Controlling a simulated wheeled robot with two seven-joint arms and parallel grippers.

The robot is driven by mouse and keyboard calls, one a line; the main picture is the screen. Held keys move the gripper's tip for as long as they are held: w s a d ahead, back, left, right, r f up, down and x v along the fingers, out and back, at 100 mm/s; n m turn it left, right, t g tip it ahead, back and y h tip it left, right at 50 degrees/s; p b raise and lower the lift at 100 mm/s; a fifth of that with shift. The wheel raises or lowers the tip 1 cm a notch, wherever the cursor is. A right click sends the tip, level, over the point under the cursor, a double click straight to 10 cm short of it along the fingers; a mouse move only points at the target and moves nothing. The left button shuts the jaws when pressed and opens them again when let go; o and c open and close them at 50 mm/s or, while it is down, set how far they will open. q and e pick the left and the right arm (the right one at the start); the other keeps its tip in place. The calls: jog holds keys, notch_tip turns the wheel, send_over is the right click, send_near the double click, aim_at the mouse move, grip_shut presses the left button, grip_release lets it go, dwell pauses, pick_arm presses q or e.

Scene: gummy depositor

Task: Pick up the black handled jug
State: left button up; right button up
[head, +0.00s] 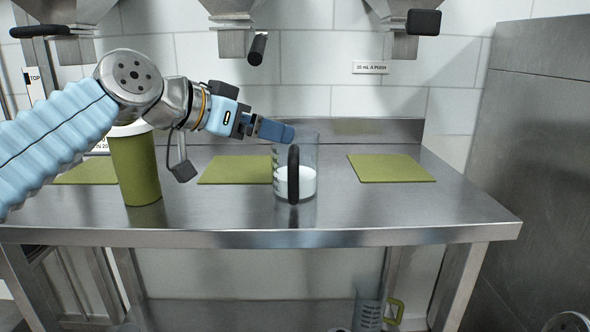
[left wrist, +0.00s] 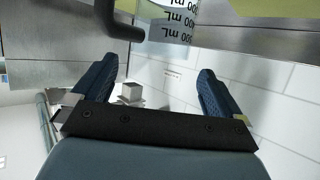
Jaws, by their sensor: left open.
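The black handled jug (head: 309,160) is clear, holds a white liquid and stands upright on the steel table. Its black handle (head: 293,174) faces me. My left gripper (head: 277,131) reaches in from the left at the height of the jug's rim, and its fingers overlap the rim in the head view. In the left wrist view the gripper (left wrist: 157,68) is open, with nothing between its fingers. The handle (left wrist: 118,22) and the jug's marked wall (left wrist: 178,22) show beyond the fingertips at the top. I cannot tell whether a finger touches the jug. My right gripper is not in view.
Green mats lie on the table, one of them right of the jug (head: 391,168). A green cylinder with a white top (head: 136,170) stands at left, below my arm. Steel dispensers (head: 236,40) hang above. A green-handled jug (head: 369,310) is below the table.

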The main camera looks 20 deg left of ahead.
pick_arm(q)
jog(key=x, duration=0.5)
jog(key=shift+w+p, duration=0.15)
jog(key=shift+p, duration=0.15)
jog(key=shift+c, duration=0.5)
jog(key=c, duration=1.2)
